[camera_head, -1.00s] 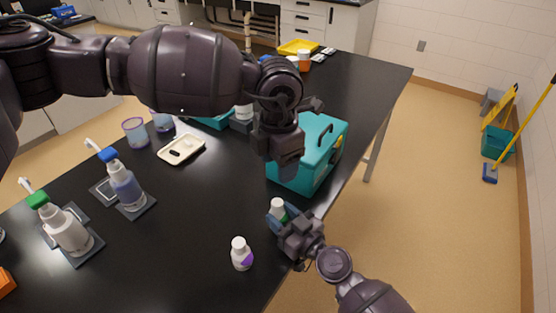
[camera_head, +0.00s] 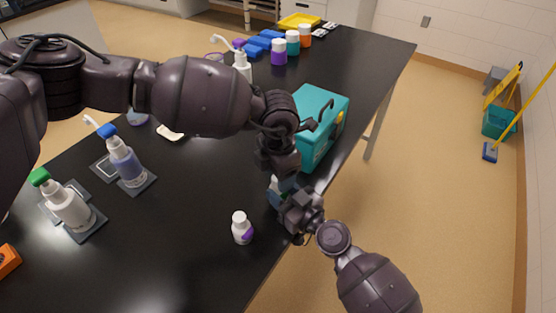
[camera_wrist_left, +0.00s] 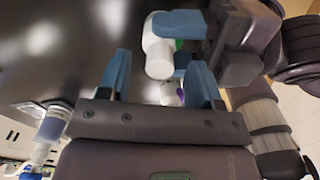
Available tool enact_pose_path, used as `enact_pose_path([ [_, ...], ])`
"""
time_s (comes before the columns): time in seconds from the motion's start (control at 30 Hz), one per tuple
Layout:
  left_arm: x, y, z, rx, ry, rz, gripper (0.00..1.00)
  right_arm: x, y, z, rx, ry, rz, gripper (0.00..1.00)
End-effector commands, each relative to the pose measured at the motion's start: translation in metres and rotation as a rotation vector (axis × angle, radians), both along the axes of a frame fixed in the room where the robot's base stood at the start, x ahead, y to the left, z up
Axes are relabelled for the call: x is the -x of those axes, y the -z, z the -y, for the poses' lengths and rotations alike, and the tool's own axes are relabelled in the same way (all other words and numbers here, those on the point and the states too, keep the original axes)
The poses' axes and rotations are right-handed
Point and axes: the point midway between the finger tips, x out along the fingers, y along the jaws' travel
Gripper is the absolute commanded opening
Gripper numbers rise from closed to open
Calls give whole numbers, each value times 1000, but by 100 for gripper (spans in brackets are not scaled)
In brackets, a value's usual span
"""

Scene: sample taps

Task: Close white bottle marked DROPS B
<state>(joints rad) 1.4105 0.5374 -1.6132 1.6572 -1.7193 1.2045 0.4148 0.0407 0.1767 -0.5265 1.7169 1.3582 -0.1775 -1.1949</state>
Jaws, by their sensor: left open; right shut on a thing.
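A white bottle with a green label patch (camera_wrist_left: 158,48) is held in my right gripper (camera_head: 282,196), near the table's right edge. In the head view my left gripper (camera_head: 281,180) is just above it and mostly hides it. In the left wrist view the open blue fingers of my left gripper (camera_wrist_left: 160,64) stand either side of the bottle's near end, with gaps. I cannot tell whether they touch it. A second white bottle with a purple label (camera_head: 242,228) stands upright on the table, left of my right gripper. The lettering on both is unreadable.
A teal box (camera_head: 318,125) stands just behind the grippers. A blue-topped wash bottle (camera_head: 126,163) and a green-topped one (camera_head: 68,206) stand at left on the black table (camera_head: 180,255). Several coloured-label bottles stand at the back. The front middle is clear.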

Motion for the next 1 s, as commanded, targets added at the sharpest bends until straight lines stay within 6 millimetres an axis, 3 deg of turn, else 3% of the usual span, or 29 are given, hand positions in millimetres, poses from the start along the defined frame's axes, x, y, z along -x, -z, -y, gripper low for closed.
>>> enact_pose_path([
  [0.47, 0, 10, 0, 1, 1, 1, 59, 0, 0, 0, 0, 0, 0, 0],
  [0.83, 0, 10, 0, 0, 0, 0, 4, 0, 0, 0, 0, 0, 0, 0],
  [1.0, 0, 10, 0, 0, 28, 0, 0, 0, 0, 0, 0, 0, 0, 0],
])
